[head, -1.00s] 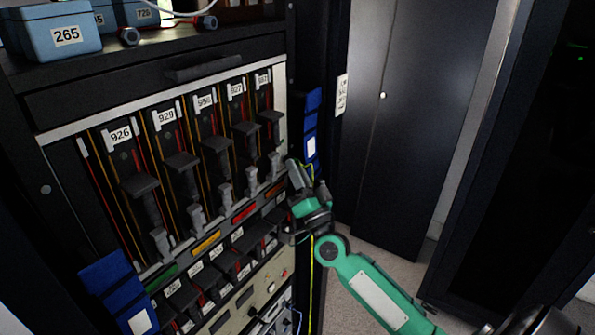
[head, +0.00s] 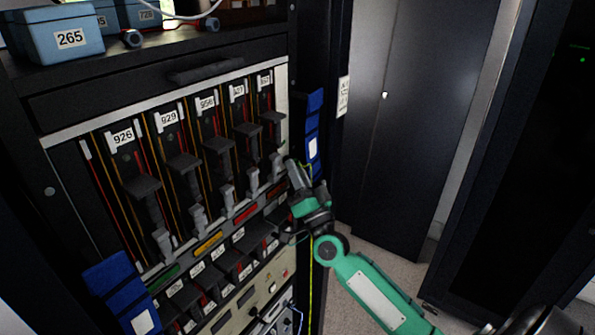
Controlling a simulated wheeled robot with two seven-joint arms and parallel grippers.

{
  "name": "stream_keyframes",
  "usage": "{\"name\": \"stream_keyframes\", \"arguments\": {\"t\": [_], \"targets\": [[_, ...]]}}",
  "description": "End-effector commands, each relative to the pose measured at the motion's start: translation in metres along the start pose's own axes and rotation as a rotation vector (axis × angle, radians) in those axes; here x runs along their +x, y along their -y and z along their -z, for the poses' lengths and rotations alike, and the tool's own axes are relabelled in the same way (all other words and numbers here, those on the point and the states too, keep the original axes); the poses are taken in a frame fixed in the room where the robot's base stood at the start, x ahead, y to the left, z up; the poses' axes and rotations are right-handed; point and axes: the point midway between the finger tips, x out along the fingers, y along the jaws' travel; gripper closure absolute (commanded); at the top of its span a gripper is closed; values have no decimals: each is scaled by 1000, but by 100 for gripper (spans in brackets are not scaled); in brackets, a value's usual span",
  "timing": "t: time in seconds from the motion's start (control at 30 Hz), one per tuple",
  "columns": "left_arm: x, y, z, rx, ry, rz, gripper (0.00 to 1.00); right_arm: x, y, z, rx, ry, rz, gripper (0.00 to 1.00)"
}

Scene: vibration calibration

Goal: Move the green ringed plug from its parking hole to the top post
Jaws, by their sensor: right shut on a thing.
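My right gripper (head: 293,170) is at the right edge of the rack panel, beside the rightmost slot. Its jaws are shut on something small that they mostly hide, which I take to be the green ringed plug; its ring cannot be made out. A thin yellow-green cord shows beside the gripper and hangs down below it. A row of grey posts with dark handles (head: 273,117) stands in the panel's slots. I cannot tell which of these, if any, is the top post, nor make out the parking hole. My left gripper is not in view.
The rack panel has numbered labels (head: 122,137) and coloured strips (head: 207,243). Blue holders hang at its right (head: 314,130) and lower left (head: 110,275). A blue box marked 265 (head: 70,40) sits on top. A dark cabinet (head: 420,110) stands behind; open floor lies right of my arm.

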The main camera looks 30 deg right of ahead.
Motion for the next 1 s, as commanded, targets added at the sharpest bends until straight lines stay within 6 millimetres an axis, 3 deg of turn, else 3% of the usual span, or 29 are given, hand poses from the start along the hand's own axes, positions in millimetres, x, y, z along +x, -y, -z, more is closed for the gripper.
{"name": "stream_keyframes", "arguments": {"t": [0.67, 0.7, 0.8, 1.0], "targets": [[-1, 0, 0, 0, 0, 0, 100, 1, 0, 0, 0, -1, 1, 100], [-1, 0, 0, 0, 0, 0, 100, 1, 0, 0, 0, -1, 1, 75], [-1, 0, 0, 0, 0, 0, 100, 1, 0, 0, 0, -1, 1, 57], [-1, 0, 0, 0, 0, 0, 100, 1, 0, 0, 0, -1, 1, 57]]}}
